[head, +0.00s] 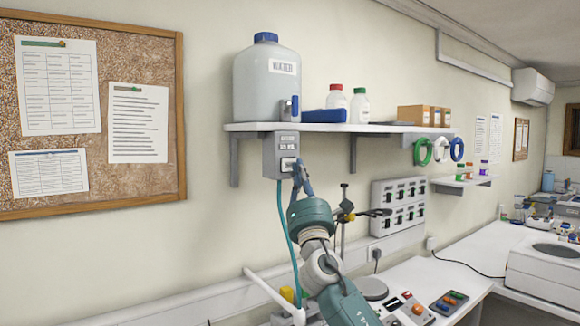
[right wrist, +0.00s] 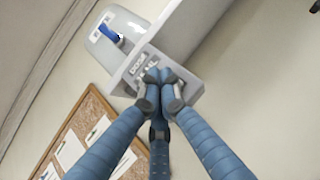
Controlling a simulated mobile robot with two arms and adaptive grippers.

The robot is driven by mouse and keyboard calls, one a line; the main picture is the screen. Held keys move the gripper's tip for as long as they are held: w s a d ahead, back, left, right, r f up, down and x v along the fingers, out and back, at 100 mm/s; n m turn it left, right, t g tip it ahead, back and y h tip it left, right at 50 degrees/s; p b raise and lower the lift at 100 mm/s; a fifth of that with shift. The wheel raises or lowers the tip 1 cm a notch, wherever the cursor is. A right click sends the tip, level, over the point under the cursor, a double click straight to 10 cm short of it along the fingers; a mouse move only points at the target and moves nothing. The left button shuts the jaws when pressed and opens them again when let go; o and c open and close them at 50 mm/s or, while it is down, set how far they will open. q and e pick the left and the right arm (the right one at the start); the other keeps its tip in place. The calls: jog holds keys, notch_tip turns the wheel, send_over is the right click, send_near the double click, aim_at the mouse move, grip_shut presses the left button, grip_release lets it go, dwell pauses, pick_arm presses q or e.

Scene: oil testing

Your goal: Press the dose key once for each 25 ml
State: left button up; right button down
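A grey dosing box (head: 270,158) hangs under the wall shelf below a large grey canister (head: 258,92). Its pale key (head: 287,164) is on the front, low down. My right gripper (head: 298,170) is raised to the box, with its blue fingertips at the key. In the right wrist view its fingertips (right wrist: 160,76) are brought together and empty, over the key area beside a lettered label (right wrist: 138,64). They partly hide the key, and I cannot tell whether they touch or press it. My left gripper is not in view.
The shelf (head: 340,128) also holds a blue case (head: 324,116), two capped bottles and brown boxes (head: 424,115). A teal hose (head: 283,225) hangs from the dosing box beside my right arm. A switch panel (head: 398,205) is on the wall to the right, above the bench.

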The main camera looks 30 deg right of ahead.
jog(key=shift+w, duration=0.15)
dwell(0.3)
jog(key=shift+w, duration=0.3)
jog(key=shift+w+b, duration=0.45)
jog(key=shift+b, duration=0.2)
dwell(0.4)
jog(key=shift+s, duration=0.2)
jog(key=shift+s+p, duration=0.55)
jog(key=shift+s, duration=0.2)
jog(key=s+p, duration=0.1)
jog(key=s, duration=0.1)
jog(key=s+p, duration=0.1)
jog(key=s, duration=0.2)
jog(key=shift+d, duration=0.2)
